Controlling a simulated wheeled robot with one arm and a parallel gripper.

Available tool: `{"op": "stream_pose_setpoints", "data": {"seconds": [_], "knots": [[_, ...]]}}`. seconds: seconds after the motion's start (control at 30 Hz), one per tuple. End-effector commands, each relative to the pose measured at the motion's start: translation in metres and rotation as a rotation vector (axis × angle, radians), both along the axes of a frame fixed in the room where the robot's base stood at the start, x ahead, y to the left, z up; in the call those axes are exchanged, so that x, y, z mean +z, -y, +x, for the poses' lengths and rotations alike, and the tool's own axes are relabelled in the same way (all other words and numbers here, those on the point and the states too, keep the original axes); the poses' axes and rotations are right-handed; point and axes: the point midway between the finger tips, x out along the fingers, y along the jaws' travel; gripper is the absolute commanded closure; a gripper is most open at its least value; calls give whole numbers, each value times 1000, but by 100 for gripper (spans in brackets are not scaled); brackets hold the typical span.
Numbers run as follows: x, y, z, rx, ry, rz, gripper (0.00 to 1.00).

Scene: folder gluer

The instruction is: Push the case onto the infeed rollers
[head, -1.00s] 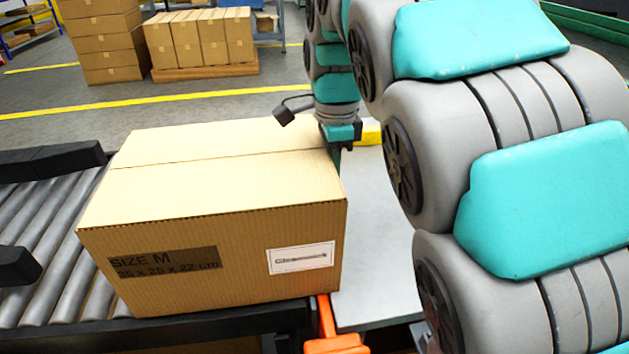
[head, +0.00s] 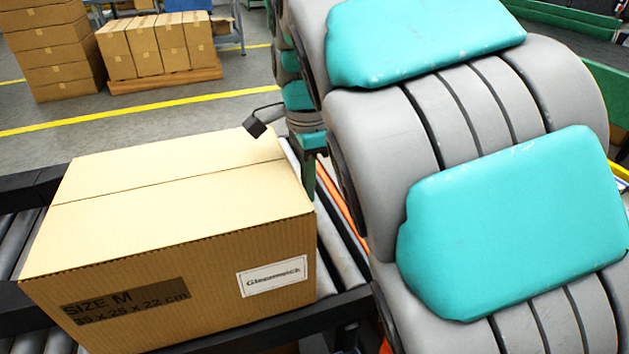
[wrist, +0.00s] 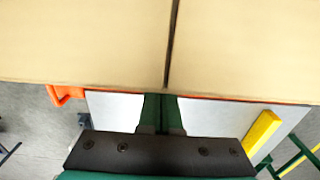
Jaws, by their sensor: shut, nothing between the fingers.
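The case is a closed brown carton (head: 190,255) with a "SIZE M" print and a white label on its near side. It sits upright on the rollers (head: 335,262), which show on both its left and right. My gripper (head: 309,180) is shut and empty, fingers pointing down at the case's right side. In the wrist view, the case's top (wrist: 85,40) with its centre seam fills the upper part. The shut fingers (wrist: 162,108) are at its edge there; I cannot tell for certain whether they touch.
Dark rails (head: 30,185) border the conveyor. A grey plate (wrist: 220,112) with a yellow block (wrist: 262,131) shows below the case in the wrist view. Stacked cartons (head: 160,45) stand on a pallet behind a yellow floor line. Open floor lies between them and the conveyor.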

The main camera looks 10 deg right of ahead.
Motion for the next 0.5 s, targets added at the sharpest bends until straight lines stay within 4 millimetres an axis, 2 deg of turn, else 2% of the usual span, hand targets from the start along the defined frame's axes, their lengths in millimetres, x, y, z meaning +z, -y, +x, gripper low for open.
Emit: {"op": "stream_pose_setpoints", "data": {"seconds": [0.17, 0.5], "knots": [[0, -11, -3, 0, -1, -1, 100], [0, -11, -3, 0, -1, -1, 100]]}}
